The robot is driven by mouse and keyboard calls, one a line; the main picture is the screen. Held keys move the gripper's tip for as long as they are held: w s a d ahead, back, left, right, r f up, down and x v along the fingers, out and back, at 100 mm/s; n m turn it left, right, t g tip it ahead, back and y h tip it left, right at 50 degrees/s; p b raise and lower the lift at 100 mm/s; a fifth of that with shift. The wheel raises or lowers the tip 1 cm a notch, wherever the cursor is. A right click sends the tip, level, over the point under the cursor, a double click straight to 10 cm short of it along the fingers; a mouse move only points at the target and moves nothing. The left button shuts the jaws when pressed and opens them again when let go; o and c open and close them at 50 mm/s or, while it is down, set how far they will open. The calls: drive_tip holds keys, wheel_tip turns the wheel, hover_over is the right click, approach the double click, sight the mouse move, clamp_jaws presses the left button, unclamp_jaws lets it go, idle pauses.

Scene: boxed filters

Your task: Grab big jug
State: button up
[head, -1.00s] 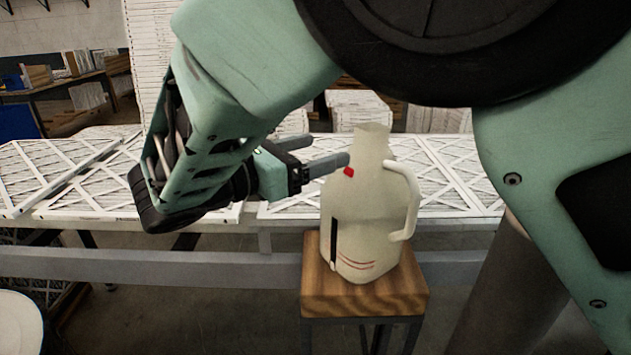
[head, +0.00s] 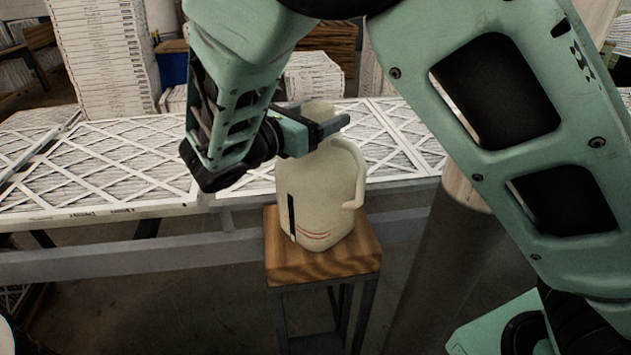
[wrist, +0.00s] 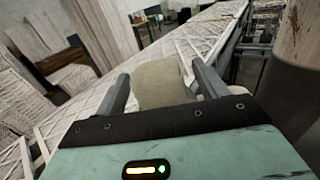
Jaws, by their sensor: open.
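The big jug (head: 318,200) is cream-coloured, with a handle on its right side, a black strip and red curved marks low on its body. It stands upright on a small wooden-topped stool (head: 322,262). My gripper (head: 330,122) is at the jug's upper part and covers some of its neck in the head view. In the wrist view my gripper (wrist: 160,88) is open, with the jug's cream surface (wrist: 162,84) between its two fingers. I cannot tell whether either finger touches the jug.
A long table (head: 115,212) covered with white lattice-faced filters runs behind the stool. Stacked filters (head: 108,60) stand behind it at the left. A grey cylindrical post (head: 432,262) is right of the stool.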

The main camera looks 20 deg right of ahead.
drive_tip(key=c, duration=1.5)
clamp_jaws()
